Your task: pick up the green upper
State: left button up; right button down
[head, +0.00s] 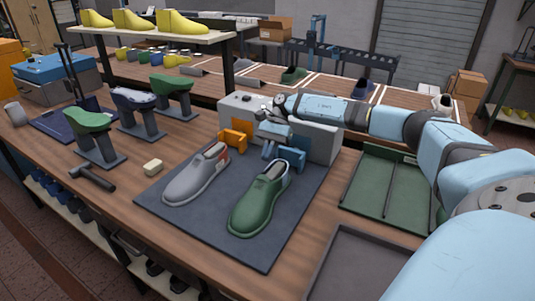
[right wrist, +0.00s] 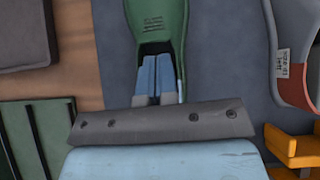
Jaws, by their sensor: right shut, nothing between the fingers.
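The green upper (head: 258,207) lies on the dark mat (head: 190,222), its toe towards the front and its opening towards the back. It also shows in the right wrist view (right wrist: 157,22), with its dark opening around the blue fingertips in the picture. My right gripper (head: 269,156) is shut and empty, behind the heel end in the head view. In the right wrist view its fingers (right wrist: 158,68) sit side by side over the opening. I cannot tell whether they touch the upper. My left gripper is not in view.
A grey upper (head: 193,182) with a red heel patch lies left of the green one. A grey machine with an orange clamp (head: 234,139) stands behind. A green tray (head: 387,185) lies to the right, a grey tray (head: 350,268) in front. Green shoe forms on stands (head: 95,125) are left.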

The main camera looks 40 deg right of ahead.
aim_at(256, 186)
jog(key=x, duration=0.6)
jog(key=shift+a+f+p, duration=0.3)
jog(key=shift+p, duration=0.05)
jog(key=shift+s+a+f+b, duration=0.2)
jog(key=shift+s+a+b, duration=0.15)
jog(key=shift+a+b, duration=0.3)
jog(key=shift+a+r, duration=0.15)
jog(key=shift+a, duration=0.1)
jog(key=shift+d+r, duration=0.1)
